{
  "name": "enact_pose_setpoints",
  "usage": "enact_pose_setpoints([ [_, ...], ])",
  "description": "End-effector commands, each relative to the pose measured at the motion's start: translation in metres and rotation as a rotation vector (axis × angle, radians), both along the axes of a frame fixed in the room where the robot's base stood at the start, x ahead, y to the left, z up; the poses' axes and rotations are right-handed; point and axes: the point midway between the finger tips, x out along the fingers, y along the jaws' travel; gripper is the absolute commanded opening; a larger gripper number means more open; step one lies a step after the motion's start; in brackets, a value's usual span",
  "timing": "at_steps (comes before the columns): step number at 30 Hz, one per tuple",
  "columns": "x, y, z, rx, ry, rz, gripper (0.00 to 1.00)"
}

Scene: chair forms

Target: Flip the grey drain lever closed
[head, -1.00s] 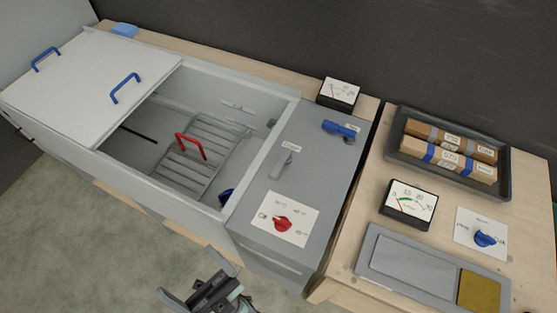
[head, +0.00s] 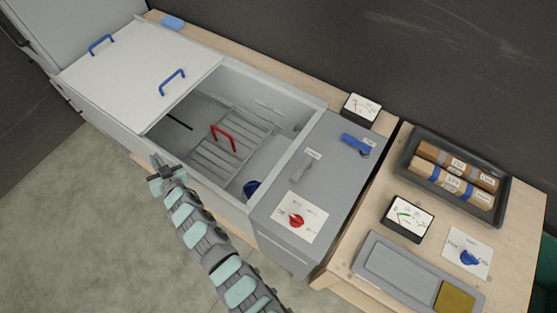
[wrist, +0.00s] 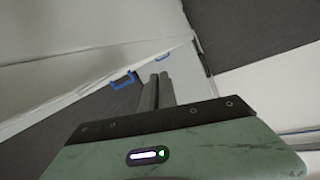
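The grey drain lever (head: 302,170) is on the flat grey panel (head: 332,174) to the right of the open basin, with a small label at its far end. It lies along the panel, slanting toward the near left. My gripper (head: 158,166) is over the near side of the basin unit, well to the left of the lever and apart from it. In the wrist view its two fingers (wrist: 158,88) are close together with nothing visible between them. The lever cannot be made out in the wrist view.
A red dial (head: 296,220) and a blue lever (head: 356,143) share the panel. The basin (head: 190,140) holds a rack with a red handle (head: 223,138). A white lid (head: 140,65) covers its left part. A tray of rolls (head: 408,165) stands on the right table.

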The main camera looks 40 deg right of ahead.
Motion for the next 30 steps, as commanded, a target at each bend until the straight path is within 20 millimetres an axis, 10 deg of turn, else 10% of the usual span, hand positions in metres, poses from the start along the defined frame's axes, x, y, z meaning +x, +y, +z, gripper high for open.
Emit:
enact_pose_setpoints([
  [11, 0.005, -0.104, -0.013, 0.027, 0.502, -0.413, 0.00],
  [21, -0.096, -0.227, 0.008, 0.063, 0.927, -0.977, 0.00],
  [30, -0.178, -0.252, 0.050, 0.118, 1.149, -1.307, 0.00],
])
